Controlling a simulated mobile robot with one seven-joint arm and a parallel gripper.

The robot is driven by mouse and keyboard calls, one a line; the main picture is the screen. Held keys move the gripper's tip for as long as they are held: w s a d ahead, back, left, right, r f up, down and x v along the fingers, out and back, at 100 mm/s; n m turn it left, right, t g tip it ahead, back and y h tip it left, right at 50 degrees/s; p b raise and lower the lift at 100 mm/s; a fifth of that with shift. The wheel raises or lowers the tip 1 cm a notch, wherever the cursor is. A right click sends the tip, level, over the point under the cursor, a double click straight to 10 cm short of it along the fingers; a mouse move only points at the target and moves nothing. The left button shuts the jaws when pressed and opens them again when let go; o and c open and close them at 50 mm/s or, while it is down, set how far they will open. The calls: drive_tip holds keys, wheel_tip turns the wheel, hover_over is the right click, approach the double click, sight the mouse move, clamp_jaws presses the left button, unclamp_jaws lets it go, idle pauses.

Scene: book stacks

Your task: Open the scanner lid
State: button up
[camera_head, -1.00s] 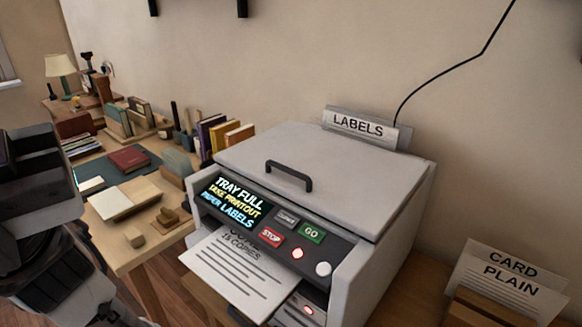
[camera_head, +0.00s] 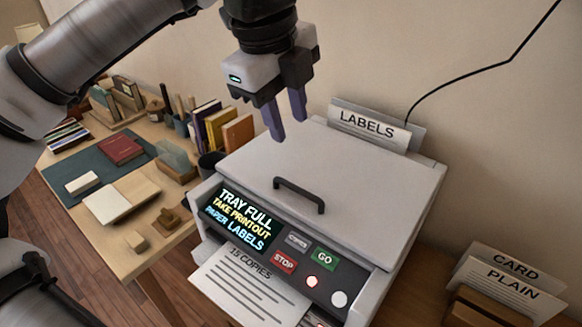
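The scanner (camera_head: 365,235) is a light grey box with a flat lid (camera_head: 345,165), which is closed. A dark bar handle (camera_head: 299,192) stands on the lid near its front edge. The front panel has a lit screen (camera_head: 239,219) reading "TRAY FULL TAKE PRINTOUT PAPER LABELS", a red STOP button (camera_head: 284,261) and a green GO button (camera_head: 325,259). My gripper (camera_head: 288,133) hangs above the lid's back left part, fingers pointing down and apart with nothing between them. It is up and behind the handle, not touching it.
A printed sheet (camera_head: 250,287) sticks out of the front tray. A LABELS paper stack (camera_head: 368,126) stands behind the lid, with a black cable (camera_head: 470,70) above. CARD and PLAIN paper (camera_head: 508,285) stands at right. A desk with books (camera_head: 222,128) is at left.

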drive_tip(key=a, duration=0.1)
drive_tip(key=p, duration=0.2)
approach(292, 185)
drive_tip(key=shift+n+y, duration=0.4)
drive_tip(key=x, duration=0.7)
drive_tip(key=shift+d+f, duration=0.35)
drive_tip(key=shift+d, duration=0.05)
clamp_jaws()
